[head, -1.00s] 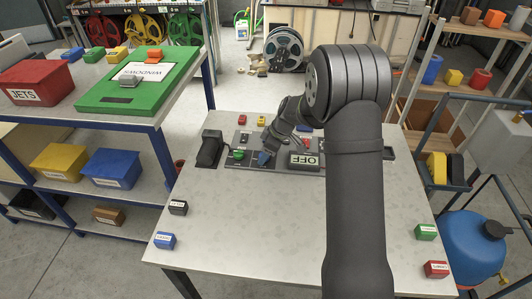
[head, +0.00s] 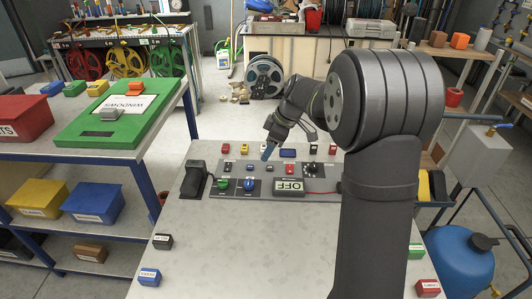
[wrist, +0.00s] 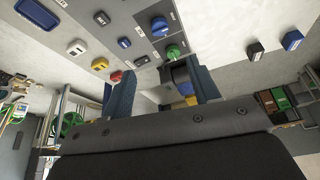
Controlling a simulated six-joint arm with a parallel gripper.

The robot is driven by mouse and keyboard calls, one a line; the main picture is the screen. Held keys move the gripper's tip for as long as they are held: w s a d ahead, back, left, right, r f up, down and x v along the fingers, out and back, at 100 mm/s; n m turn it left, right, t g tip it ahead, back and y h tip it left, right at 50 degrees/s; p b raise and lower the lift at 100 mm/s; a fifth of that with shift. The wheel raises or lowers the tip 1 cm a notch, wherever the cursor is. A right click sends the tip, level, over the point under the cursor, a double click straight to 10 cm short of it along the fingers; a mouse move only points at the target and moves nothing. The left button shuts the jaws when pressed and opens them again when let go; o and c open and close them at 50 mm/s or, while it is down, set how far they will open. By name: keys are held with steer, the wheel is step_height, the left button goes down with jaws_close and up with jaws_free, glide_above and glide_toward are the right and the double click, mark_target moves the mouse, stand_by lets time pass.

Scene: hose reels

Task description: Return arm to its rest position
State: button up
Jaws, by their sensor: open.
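My gripper (head: 268,151) is raised over the back part of the grey control panel on the table in the head view. Its blue fingers stand apart with nothing between them in the wrist view (wrist: 161,92). My arm reaches in from the right front and hides the panel's right end. The panel bears a green knob (head: 223,184), a blue knob (head: 249,185) and a sign (head: 289,186) reading OFF. The gripper is apart from both knobs. The wrist view also shows the green knob (wrist: 173,52) and the blue knob (wrist: 159,26).
A black device (head: 195,178) stands at the panel's left end. Small labelled blocks, black (head: 163,241) and blue (head: 149,277), lie at the table's left edge. A shelf with a green board (head: 117,113) stands at the left. The table's front middle is clear.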

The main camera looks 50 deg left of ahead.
mark_target(248, 183)
steer(key=shift+f, duration=0.1)
steer(key=x, duration=1.7)
steer(key=shift+a+f, duration=0.1)
steer(key=shift+a, duration=0.05)
steer(key=shift+f, duration=0.25)
steer(key=shift+r+m, duration=0.25)
steer(key=shift+m, duration=0.25)
steer(key=shift+m+t, duration=0.3)
steer(key=m+t, duration=0.1)
steer(key=m, duration=0.2)
steer(key=m+t+y, duration=0.1)
steer(key=m, duration=0.2)
steer(key=shift+s, duration=0.2)
steer(key=shift+s+m+t+h, duration=0.15)
steer(key=shift+m+t, duration=0.3)
steer(key=shift+m, duration=0.6)
steer(key=shift+m+t+h, duration=0.15)
steer(key=shift+m+t, duration=0.3)
steer(key=shift+m, duration=0.6)
steer(key=shift+m+t+h, duration=0.4)
steer(key=shift+m+t, duration=0.2)
steer(key=shift+m, duration=1.4)
